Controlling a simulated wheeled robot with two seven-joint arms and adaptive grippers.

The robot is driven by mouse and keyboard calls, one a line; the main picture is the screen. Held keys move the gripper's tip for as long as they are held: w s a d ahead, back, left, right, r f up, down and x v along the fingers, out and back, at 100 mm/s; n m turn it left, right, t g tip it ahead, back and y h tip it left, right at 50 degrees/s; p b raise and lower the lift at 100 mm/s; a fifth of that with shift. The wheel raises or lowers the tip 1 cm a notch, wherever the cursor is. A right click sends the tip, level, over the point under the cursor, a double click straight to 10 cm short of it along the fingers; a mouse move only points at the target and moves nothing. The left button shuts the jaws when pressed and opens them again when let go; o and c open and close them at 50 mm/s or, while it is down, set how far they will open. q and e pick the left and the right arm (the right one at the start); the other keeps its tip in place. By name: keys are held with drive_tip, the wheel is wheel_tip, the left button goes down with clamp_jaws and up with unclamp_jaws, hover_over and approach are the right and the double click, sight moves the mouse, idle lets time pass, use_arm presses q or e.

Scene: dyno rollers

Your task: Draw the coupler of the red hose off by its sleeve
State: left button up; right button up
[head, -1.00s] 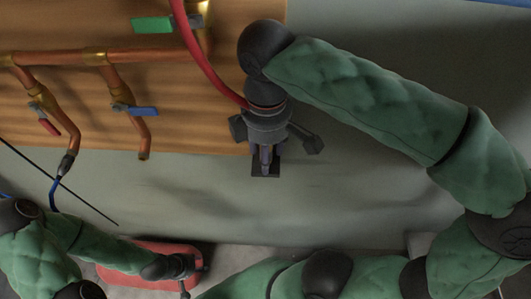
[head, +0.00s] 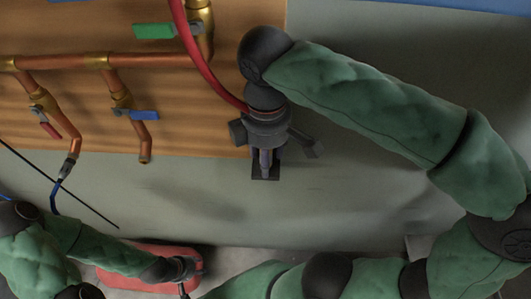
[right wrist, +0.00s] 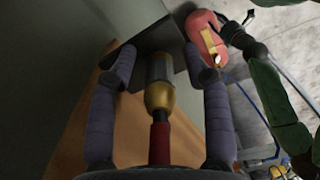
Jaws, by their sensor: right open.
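The red hose (head: 196,62) curves down the wooden board to my right wrist in the head view. In the right wrist view the hose (right wrist: 159,145) ends in a coupler with a brass part (right wrist: 159,98) and a grey sleeve (right wrist: 159,68), at a dark plate (right wrist: 150,40). My right gripper (right wrist: 161,62) is open, one finger on each side of the coupler; gaps show between fingers and sleeve. In the head view the right gripper (head: 265,160) points at the plate and hides most of the coupler. My left gripper (head: 186,272) is over a red case; its jaw state is unclear.
The board carries copper pipes (head: 75,60) with green (head: 153,31), blue (head: 143,114) and red (head: 49,130) valve handles. A blue hose (head: 54,195) hangs at the left. The red case (head: 135,283) lies at the bottom. The grey wall right of the plate is clear.

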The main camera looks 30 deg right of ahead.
idle(0.4)
clamp_jaws()
drive_tip(key=shift+r, duration=0.1)
drive_tip(key=shift+r+p, duration=2.95)
drive_tip(key=shift+p, duration=0.1)
